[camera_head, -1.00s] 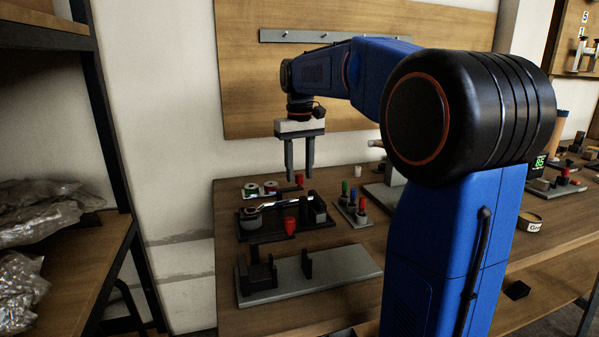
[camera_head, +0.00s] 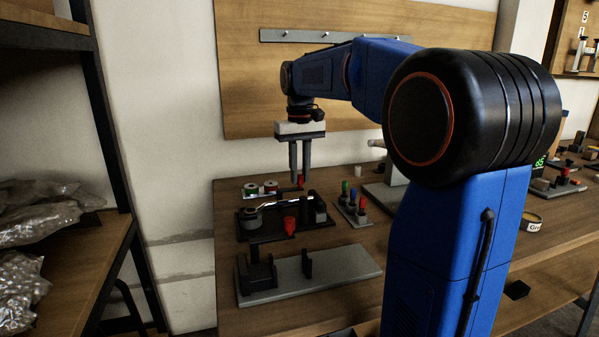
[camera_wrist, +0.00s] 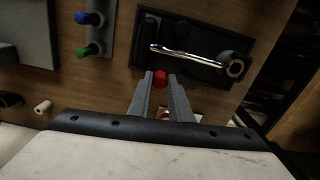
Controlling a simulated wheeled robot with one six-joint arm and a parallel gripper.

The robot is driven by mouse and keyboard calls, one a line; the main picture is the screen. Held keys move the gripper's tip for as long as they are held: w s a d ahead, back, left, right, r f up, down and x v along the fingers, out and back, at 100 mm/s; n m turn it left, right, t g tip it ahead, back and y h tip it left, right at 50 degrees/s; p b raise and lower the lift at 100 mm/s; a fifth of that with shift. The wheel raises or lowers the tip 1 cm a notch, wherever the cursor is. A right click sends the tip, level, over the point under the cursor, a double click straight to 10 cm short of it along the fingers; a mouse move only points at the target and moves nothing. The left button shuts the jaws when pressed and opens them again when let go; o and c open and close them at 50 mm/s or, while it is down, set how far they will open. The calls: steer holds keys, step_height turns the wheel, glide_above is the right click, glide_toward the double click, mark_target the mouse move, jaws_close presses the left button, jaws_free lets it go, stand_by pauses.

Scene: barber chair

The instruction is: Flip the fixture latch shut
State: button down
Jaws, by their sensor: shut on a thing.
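The fixture latch shows as a red-tipped knob (camera_head: 300,179) on a dark bar, at the right end of a small plate behind the black tray. In the wrist view the red knob (camera_wrist: 160,78) sits between the two fingertips. My gripper (camera_head: 300,180) points straight down at it from above, its fingers close together; they also show in the wrist view (camera_wrist: 160,80). It is shut on the red knob. The latch's hinge is too small to make out. Round green and red parts (camera_head: 269,186) sit on the same plate, left of the knob.
A rack with coloured handles (camera_head: 353,206) stands to the right. A grey plate (camera_head: 335,276) with black blocks lies nearer. The wall is close behind.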

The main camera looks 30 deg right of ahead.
steer(key=s+a+m, duration=0.1)
steer(key=m, duration=0.2)
steer(key=s+a+m, duration=0.1)
steer(key=m, duration=0.2)
steer(key=s+a+m, duration=0.1)
steer(key=m, duration=0.2)
steer(key=shift+s, duration=0.4)
steer(key=shift+s+a+m, duration=0.1)
steer(key=shift+a+m, duration=0.55)
steer(key=shift+m, duration=0.7)
steer(key=shift+s+a+m, duration=0.1)
steer(key=shift+a+m, duration=0.55)
steer(key=shift+m, duration=0.75)
steer(key=shift+s+a+m, duration=0.1)
steer(key=shift+a+m, duration=0.55)
steer(key=shift+m, duration=0.7)
steer(key=c, duration=1.6)
jaws_free()
step_height(320, 180, up, 18)
steer(key=shift+f, duration=0.25)
